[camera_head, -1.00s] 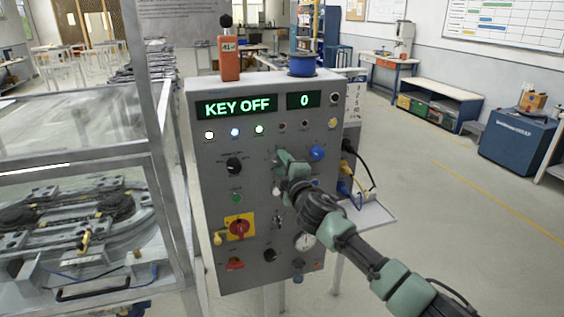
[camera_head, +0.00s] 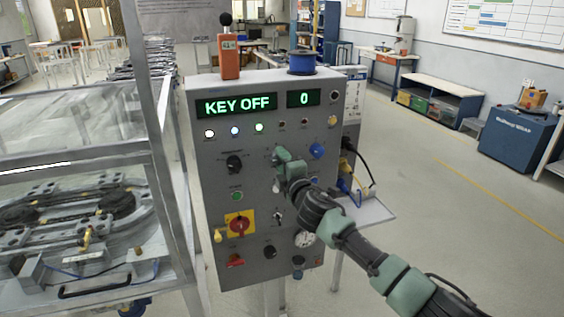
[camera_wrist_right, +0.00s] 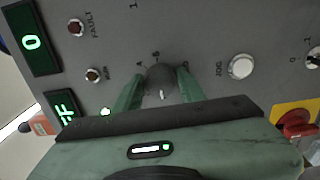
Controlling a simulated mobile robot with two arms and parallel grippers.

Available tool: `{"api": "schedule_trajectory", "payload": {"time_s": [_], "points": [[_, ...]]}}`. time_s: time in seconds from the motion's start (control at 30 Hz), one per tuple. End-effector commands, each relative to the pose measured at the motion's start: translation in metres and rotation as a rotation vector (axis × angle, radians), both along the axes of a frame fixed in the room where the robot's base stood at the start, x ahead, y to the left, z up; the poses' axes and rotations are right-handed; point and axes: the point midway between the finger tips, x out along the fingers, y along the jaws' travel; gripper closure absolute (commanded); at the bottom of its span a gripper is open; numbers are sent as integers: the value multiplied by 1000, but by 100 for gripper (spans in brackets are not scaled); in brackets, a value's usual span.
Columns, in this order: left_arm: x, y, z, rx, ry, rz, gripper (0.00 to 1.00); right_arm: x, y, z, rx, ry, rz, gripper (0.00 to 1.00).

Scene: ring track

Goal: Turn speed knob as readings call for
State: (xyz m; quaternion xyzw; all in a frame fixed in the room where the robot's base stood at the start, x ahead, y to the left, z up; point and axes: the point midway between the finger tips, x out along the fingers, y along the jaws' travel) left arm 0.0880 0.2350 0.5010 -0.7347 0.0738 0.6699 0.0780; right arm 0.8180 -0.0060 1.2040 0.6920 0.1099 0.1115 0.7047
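The grey control panel (camera_head: 215,180) stands upright ahead, its displays reading "KEY OFF" (camera_head: 237,106) and "0" (camera_head: 304,99). My right gripper (camera_head: 279,154) is at the middle of the panel face and hides the knob there in the head view. In the right wrist view, the black round knob (camera_wrist_right: 160,80) with a white mark and numbers around it sits between the two green fingers of my right gripper (camera_wrist_right: 160,88). The fingers flank it closely; whether they press on it I cannot tell. My left gripper is out of view.
Near the knob are a white jog button (camera_wrist_right: 241,67), a blue knob (camera_head: 317,151), a black selector (camera_head: 234,163) and a red-on-yellow switch (camera_head: 239,224). A caged track (camera_head: 75,215) stands left. The floor on the right is open.

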Motion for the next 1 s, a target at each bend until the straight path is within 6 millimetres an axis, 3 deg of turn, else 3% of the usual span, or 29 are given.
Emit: {"api": "schedule_trajectory", "payload": {"time_s": [0.47, 1.0], "points": [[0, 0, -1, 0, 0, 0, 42, -4, -2, 0, 3, 0, 0, 41], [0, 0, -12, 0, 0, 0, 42, -68, -23, -2, 2, 2, 0, 41]]}}
